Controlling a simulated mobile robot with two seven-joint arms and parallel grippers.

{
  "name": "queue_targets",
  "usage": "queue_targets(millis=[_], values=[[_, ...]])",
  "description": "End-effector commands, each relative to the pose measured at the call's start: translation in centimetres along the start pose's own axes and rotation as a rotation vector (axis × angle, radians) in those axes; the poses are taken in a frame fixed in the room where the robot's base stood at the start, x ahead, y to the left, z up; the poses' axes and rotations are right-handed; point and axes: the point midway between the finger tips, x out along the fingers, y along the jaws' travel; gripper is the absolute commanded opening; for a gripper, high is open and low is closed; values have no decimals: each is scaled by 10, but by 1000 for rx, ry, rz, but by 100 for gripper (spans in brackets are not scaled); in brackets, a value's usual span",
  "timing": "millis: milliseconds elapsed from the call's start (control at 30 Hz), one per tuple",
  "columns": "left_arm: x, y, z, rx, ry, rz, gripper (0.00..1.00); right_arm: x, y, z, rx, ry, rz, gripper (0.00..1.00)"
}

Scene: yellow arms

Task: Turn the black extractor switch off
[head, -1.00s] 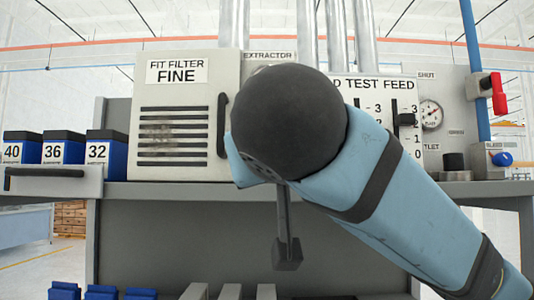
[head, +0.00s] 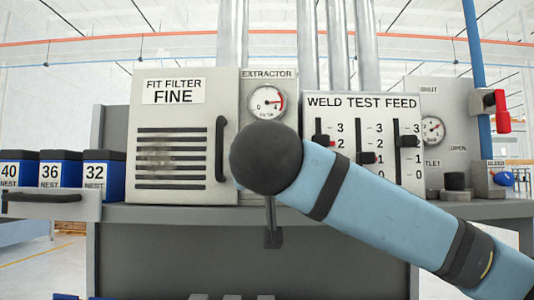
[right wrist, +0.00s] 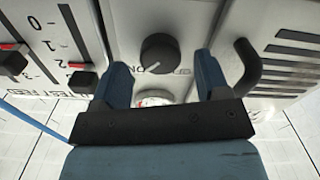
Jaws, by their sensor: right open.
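The black extractor switch (right wrist: 160,53) is a round knob on a pale panel in the right wrist view. A pale pointer mark on it appears to point down-left, toward the printed ON. My right gripper (right wrist: 160,63) is open, its two blue fingers spread to either side of the knob in the picture; I cannot tell whether they touch it. In the head view my blue right arm and its black round joint cover the knob and gripper, below the EXTRACTOR label (head: 267,74) and filter gauge (head: 267,101). My left gripper is not in view.
The filter door's black handle (head: 221,149) stands just left of the extractor panel. Weld test feed sliders (head: 367,158) are to the right. A red valve handle (head: 502,110) is farther right, and blue numbered boxes (head: 60,171) are at left.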

Motion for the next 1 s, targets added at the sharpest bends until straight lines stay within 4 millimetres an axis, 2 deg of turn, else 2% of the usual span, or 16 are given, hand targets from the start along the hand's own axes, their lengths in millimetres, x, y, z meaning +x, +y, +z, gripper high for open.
queue_targets(millis=[200, 467, 600, 667, 700, 1000], values=[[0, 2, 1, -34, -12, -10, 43, 15, 1, 0, -1, -1, 1, 69], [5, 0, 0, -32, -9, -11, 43, 16, 0, 1, 0, -1, 0, 69], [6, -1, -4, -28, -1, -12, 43, 16, 0, 1, 0, 0, 0, 37], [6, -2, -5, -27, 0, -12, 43, 15, 0, 1, 0, 0, 0, 23], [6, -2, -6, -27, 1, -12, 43, 15, 0, 1, 0, 0, 0, 19], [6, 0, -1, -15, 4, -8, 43, 16, -1, 3, -31, -1, -1, 19]])
